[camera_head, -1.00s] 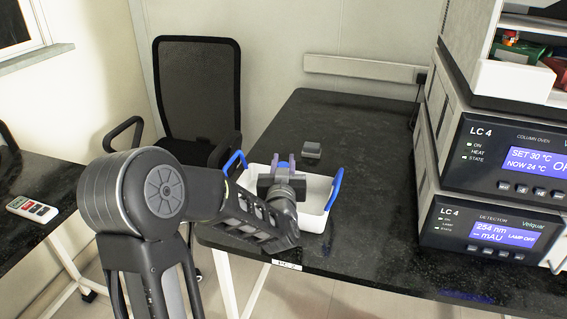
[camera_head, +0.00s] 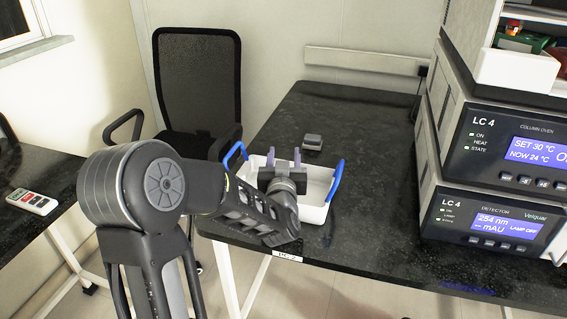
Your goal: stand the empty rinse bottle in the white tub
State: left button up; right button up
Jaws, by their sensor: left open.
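The white tub (camera_head: 316,213) with two blue handles stands on the black bench near its left front corner. My left gripper (camera_head: 284,158) is over the tub, its two fingers apart and pointing toward the back, with nothing seen between them. My left wrist and forearm hide much of the tub's left and middle interior. The part of the interior that shows on the right looks empty. I cannot make out a rinse bottle in view; the arm may hide it. My right gripper is not in view.
A small grey block (camera_head: 312,142) sits on the black bench (camera_head: 370,150) behind the tub. The LC instrument stack (camera_head: 490,165) stands at the right. An office chair (camera_head: 198,90) is behind the bench's left side. A remote-like device (camera_head: 32,202) lies on the left table. The bench between tub and stack is clear.

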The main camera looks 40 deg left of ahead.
pick_arm(q)
jog(key=r+b+v, duration=0.1)
jog(key=b+v, duration=1)
jog(key=v, duration=0.1)
